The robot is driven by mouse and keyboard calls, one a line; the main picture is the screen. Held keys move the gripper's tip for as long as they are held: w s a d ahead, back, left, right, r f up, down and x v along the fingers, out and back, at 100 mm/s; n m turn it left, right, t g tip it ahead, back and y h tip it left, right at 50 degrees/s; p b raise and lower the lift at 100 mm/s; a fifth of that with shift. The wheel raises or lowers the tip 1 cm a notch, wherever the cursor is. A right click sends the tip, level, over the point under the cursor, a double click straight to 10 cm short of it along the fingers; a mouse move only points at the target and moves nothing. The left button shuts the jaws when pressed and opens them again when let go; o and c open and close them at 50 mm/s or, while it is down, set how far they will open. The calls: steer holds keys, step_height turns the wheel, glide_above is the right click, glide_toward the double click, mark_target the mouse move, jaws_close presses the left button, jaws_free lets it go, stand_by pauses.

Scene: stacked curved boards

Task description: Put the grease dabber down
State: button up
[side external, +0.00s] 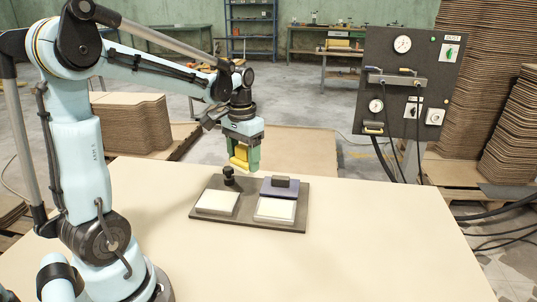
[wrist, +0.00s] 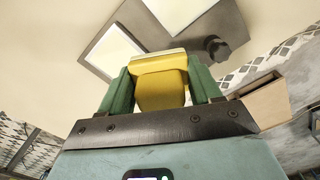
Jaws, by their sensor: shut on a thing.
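My gripper (side external: 246,150) has green fingers, shut on a yellow block with a pale edge, which I take to be the grease dabber (side external: 239,158). In the wrist view the dabber (wrist: 162,82) sits between both fingers (wrist: 160,76). It is held in the air above the back edge of a dark flat tray (side external: 248,228), close to a small black knob (side external: 229,175). The tray carries a white pad (side external: 217,202) at left and another white pad (side external: 275,208) at right. Behind the right pad is a dark purple block with a handle (side external: 281,187).
The tray stands on a wide cream table (side external: 390,220), bare around it. A grey panel with gauges (side external: 410,85) stands beyond the table at right. Stacks of curved brown boards (side external: 130,120) stand behind, left and right.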

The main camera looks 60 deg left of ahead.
steer(key=w+d+m, duration=0.4)
steer(key=d, duration=0.5)
steer(key=w+d+f+m, duration=0.1)
steer(key=w+d+m, duration=0.3)
steer(key=d, duration=0.5)
steer(key=w+d+m, duration=0.4)
steer(key=d, duration=0.5)
glide_above(341, 216)
step_height(341, 216, down, 7)
steer(key=shift+r, duration=0.1)
steer(key=shift+f, duration=2)
steer(key=shift+f, duration=0.15)
steer(key=o, duration=1.2)
